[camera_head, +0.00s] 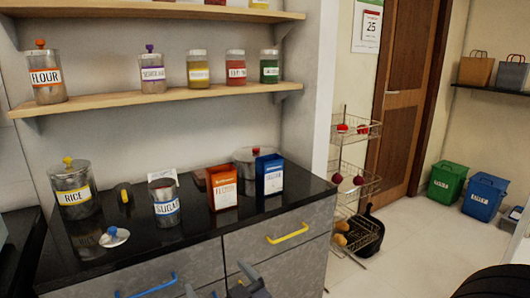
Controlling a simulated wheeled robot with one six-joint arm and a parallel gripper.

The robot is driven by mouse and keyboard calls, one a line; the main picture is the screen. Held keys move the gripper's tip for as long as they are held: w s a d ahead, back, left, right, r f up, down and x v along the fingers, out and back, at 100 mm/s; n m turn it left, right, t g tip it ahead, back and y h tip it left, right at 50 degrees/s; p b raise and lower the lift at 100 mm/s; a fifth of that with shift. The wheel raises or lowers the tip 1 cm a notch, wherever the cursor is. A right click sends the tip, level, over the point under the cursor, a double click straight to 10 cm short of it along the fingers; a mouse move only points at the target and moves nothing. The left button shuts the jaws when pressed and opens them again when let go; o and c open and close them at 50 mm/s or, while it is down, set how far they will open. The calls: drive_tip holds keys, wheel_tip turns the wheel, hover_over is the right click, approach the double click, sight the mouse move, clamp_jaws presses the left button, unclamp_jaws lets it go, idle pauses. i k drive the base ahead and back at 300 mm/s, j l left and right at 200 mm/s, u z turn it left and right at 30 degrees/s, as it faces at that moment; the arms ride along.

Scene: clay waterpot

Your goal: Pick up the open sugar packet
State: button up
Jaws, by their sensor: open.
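A blue packet (269,174) with a white label and an open-looking top stands upright on the black counter. An orange packet (221,184) of like shape stands just left of it. The small print on both is too blurred to read surely, so I cannot tell which is the sugar packet. A glass jar (165,204) labelled SUGAR stands further left without a lid. A lid with a blue knob (114,236) lies on the counter. My gripper (222,286) is at the bottom edge, partly cut off, open, in front of the drawers and apart from the packets.
A lidded RICE jar (74,190) stands at the counter's left. A clear round container (247,160) is behind the packets. Shelves above hold several jars. The counter (193,238) is bare near its front edge. A wire rack (355,185) stands right of the drawers.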

sight(269, 168)
drive_tip(key=i+l, duration=0.85)
drive_tip(key=i, duration=0.15)
drive_tip(key=u, duration=1.7)
drive_tip(key=k+l, duration=0.1)
drive_tip(key=k+j, duration=0.15)
drive_tip(key=k, duration=0.15)
drive_tip(key=k+l, duration=0.1)
drive_tip(key=l, duration=0.15)
